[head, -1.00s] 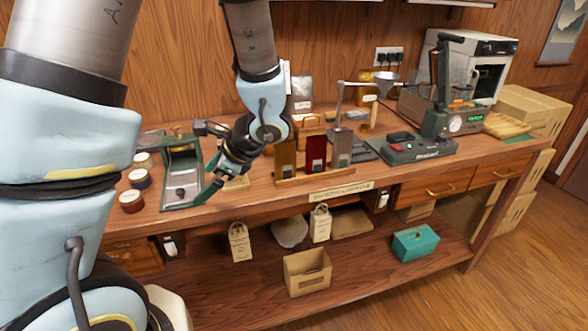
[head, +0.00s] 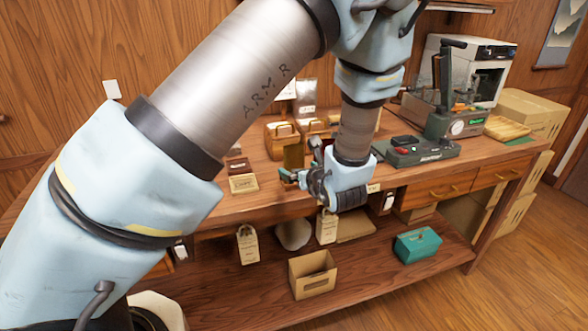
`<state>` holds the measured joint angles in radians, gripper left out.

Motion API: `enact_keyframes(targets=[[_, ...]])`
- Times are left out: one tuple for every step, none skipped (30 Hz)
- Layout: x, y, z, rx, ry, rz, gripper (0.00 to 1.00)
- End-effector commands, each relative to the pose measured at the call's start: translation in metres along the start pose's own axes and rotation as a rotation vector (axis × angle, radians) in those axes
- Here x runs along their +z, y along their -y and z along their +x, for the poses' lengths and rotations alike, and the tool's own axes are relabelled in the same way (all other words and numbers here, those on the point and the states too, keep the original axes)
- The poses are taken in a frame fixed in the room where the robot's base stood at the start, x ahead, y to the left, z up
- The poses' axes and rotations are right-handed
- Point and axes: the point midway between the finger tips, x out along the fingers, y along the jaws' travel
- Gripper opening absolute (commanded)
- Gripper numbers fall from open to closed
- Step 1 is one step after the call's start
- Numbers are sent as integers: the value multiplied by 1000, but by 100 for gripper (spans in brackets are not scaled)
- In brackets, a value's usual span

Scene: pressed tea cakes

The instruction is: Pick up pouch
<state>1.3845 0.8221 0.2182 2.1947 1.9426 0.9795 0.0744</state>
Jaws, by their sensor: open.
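An upright olive-brown pouch (head: 293,156) stands on the wooden bench, its lower part partly covered by my gripper. The red and grey pouches beside it are mostly hidden behind my arm. I cannot tell which one the task means. My gripper (head: 287,180) is open and appears empty. Its fingers point left, in front of the pouch row, and I cannot tell if they touch anything. Two tan paper bags, one at the left (head: 247,244) and one at the right (head: 327,227), stand on the lower shelf.
A small labelled box (head: 243,184) lies left of the gripper. A brown handled case (head: 282,138) stands behind. A green scale (head: 418,150) and a press stand right. An open carton (head: 312,275) and a teal box (head: 417,244) sit on the lower shelf.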

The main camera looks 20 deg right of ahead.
Motion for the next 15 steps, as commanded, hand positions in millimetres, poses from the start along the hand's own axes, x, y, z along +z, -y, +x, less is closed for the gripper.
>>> enact_keyframes(targets=[[1, -1, 3, 2, 0, 0, 100], [2, -1, 5, 3, 0, 0, 100], [3, -1, 9, 3, -1, 1, 100], [3, -1, 13, 3, -1, 0, 100], [3, -1, 16, 4, -1, 0, 100], [4, -1, 22, 4, -1, 1, 100], [4, 0, 26, 3, -1, 1, 100], [3, -1, 30, 4, -2, 1, 100], [3, 0, 36, 4, -1, -1, 100], [3, 0, 40, 3, -1, -1, 100], [2, 0, 43, 3, -1, 0, 100], [2, 0, 47, 3, -1, -1, 100], [2, 0, 49, 3, -1, -1, 100], [1, 0, 50, 2, -1, -1, 100], [0, 0, 52, 2, -1, -1, 100]])
